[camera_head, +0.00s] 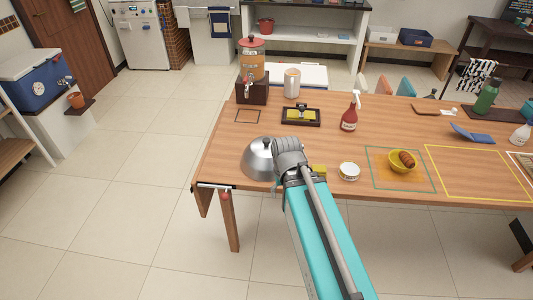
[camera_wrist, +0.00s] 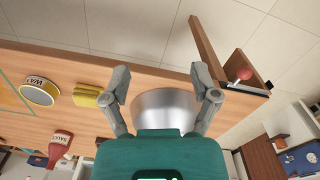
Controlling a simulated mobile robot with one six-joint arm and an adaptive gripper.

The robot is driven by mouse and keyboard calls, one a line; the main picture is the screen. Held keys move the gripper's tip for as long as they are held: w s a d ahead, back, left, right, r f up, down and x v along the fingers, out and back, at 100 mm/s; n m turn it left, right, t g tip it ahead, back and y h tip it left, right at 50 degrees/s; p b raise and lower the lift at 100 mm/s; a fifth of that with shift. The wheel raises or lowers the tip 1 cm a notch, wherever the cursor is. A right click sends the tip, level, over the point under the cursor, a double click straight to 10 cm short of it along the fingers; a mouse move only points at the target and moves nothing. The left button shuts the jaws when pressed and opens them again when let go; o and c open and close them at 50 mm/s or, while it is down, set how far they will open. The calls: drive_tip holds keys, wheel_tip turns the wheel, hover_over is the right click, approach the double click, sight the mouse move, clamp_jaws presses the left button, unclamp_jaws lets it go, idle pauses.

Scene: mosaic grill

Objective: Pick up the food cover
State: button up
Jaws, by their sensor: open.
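The food cover (camera_head: 257,157) is a shiny silver dome with a dark knob on top, standing near the front left corner of the wooden table (camera_head: 222,150). In the wrist view the cover (camera_wrist: 165,108) shows between the two fingers, partly hidden by my gripper's teal body. My gripper (camera_wrist: 161,88) is open, with one finger to each side of the cover in that view. In the head view my gripper (camera_head: 284,150) overlaps the cover's right side and hides part of it. I cannot tell whether the fingers touch it.
A yellow block (camera_head: 319,169) and a round tin (camera_head: 349,171) stand right of the cover. A yellow bowl (camera_head: 401,167) holds a brown food item. The table's left edge is close.

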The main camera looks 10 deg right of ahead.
drive_tip(key=w+f+m+h+b, duration=0.2)
drive_tip(key=w+m+h, duration=0.1)
drive_tip(key=w, duration=0.3)
drive_tip(key=m+t+h+b, duration=0.6)
drive_tip(key=m+h+b, duration=0.1)
drive_tip(key=m+h, duration=0.25)
approach(266, 139)
drive_tip(key=v, duration=0.3)
drive_tip(key=shift+a+r+y, duration=0.2)
drive_tip(key=shift+r+y, duration=0.05)
drive_tip(key=shift+r, duration=0.2)
drive_tip(key=shift+d, duration=0.1)
drive_tip(key=shift+b+x, duration=1.4)
drive_tip(key=shift+x, duration=2.8)
drive_tip(key=shift+f, duration=0.1)
